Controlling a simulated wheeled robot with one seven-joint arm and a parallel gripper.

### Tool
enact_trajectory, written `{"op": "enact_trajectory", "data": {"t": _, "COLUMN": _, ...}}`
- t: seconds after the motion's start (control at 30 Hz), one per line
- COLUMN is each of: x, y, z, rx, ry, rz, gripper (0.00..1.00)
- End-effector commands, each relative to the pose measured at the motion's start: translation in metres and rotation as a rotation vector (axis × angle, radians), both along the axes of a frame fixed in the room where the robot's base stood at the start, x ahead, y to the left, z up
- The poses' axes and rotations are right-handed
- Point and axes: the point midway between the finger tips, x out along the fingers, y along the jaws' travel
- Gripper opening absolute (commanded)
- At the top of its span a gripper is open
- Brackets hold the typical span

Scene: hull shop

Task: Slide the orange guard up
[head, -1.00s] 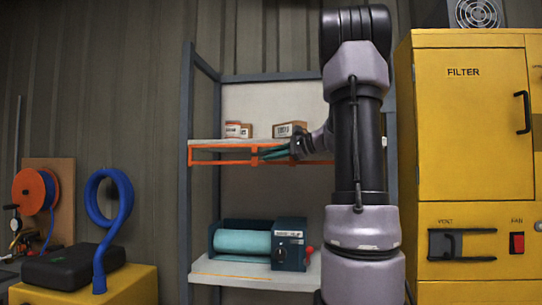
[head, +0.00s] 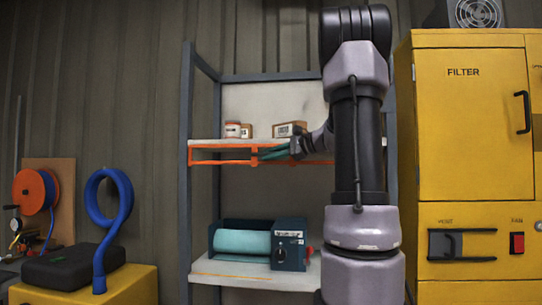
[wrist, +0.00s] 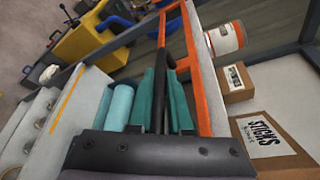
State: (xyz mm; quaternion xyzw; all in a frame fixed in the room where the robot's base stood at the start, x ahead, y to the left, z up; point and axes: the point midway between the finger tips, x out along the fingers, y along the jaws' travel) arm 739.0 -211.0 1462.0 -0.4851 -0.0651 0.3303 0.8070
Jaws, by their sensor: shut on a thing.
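The orange guard (head: 222,162) is a low rail frame along the front of the upper shelf (head: 204,142), roughly level with the shelf board. In the wrist view the guard (wrist: 203,88) runs as an orange bar along the shelf edge. My gripper (head: 264,155) reaches in from the right, its teal fingers at the middle of the guard. In the wrist view my gripper (wrist: 163,75) is shut on the guard near its upright part; the exact contact is partly hidden between the fingers. My arm hides the guard's right end in the head view.
Behind the guard stand a white tub (head: 232,130) with an orange band and cardboard boxes (head: 290,129). A teal roller machine (head: 243,241) sits on the lower shelf. A yellow filter cabinet (head: 471,130) is close on the right. A blue hose (head: 124,200) stands at left.

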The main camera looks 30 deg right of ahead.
Motion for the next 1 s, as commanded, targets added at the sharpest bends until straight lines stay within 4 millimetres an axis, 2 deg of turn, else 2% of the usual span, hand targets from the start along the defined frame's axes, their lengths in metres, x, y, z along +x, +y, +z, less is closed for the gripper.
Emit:
{"op": "enact_trajectory", "data": {"t": 0.27, "x": 0.0, "y": -0.001, "z": 0.002, "rx": -0.002, "ry": 0.0, "rz": -0.001, "gripper": 0.0}}
{"op": "enact_trajectory", "data": {"t": 0.37, "x": 0.0, "y": -0.001, "z": 0.017, "rx": -0.005, "ry": -0.004, "rz": -0.001, "gripper": 0.0}}
{"op": "enact_trajectory", "data": {"t": 0.6, "x": 0.0, "y": -0.001, "z": 0.074, "rx": -0.004, "ry": -0.005, "rz": -0.001, "gripper": 0.0}}
{"op": "enact_trajectory", "data": {"t": 0.7, "x": 0.0, "y": -0.001, "z": 0.088, "rx": -0.002, "ry": -0.003, "rz": -0.001, "gripper": 0.0}}
{"op": "enact_trajectory", "data": {"t": 1.0, "x": 0.0, "y": -0.001, "z": 0.097, "rx": -0.001, "ry": -0.005, "rz": -0.003, "gripper": 0.0}}
